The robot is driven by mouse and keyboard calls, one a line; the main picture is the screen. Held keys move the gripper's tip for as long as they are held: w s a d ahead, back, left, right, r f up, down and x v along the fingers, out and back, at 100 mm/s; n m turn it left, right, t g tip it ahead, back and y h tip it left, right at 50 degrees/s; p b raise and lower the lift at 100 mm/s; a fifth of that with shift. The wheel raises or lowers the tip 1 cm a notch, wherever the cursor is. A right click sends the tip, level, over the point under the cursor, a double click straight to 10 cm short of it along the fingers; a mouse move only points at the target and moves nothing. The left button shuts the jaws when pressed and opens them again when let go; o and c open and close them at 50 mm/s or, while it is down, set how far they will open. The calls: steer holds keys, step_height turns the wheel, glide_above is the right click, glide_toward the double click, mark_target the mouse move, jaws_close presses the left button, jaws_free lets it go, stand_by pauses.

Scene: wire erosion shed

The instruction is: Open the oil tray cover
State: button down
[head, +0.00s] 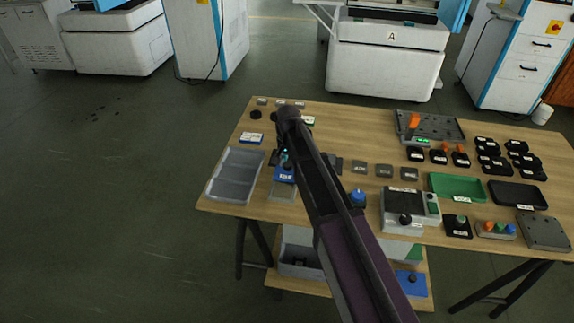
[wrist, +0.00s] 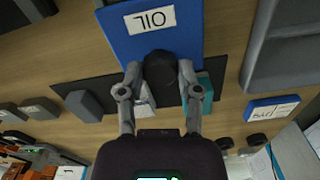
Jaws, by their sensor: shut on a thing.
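The blue oil tray cover (head: 285,178) is near the left part of the table in the head view. The wrist view shows the cover (wrist: 120,42) with a white OIL label (wrist: 150,20) and a round black knob (wrist: 160,66). My gripper (wrist: 160,76) has its two fingers closed on either side of this knob. In the head view my gripper (head: 285,160) is at the cover, partly hidden by my arm. A pale tray part (head: 282,195) shows just in front of the cover. I cannot tell whether the cover is raised off it.
A grey compartment tray (head: 211,188) stands close to the left of the cover. A dark mat (wrist: 70,92) with small blocks lies beside it. A blue-knobbed item (head: 358,196), a grey device (head: 400,202) and a green tray (head: 456,178) stand to the right.

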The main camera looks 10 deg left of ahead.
steer(key=shift+c, duration=1.5)
jaws_free()
steer(key=shift+s, duration=0.15)
steer(key=shift+s, duration=0.85)
steer(key=s, duration=0.5)
steer(key=shift+s, duration=0.3)
steer(key=shift+w+a+r+p, duration=0.15)
steer(key=shift+w+r+p, duration=0.1)
steer(key=shift+r+p, duration=0.4)
step_height(320, 180, up, 13)
steer(key=p, duration=1.3)
steer(key=s+d+f+b, duration=0.1)
steer(key=s+d, duration=0.2)
steer(key=d, duration=0.5)
steer(key=s+d+f+n+b, duration=0.1)
steer(key=s+d+f+b, duration=0.1)
steer(key=d, duration=0.7)
steer(key=s+d+f+n+b, duration=0.1)
steer(key=s+d, duration=0.3)
steer(key=d, duration=0.5)
steer(key=shift+f+b, duration=0.5)
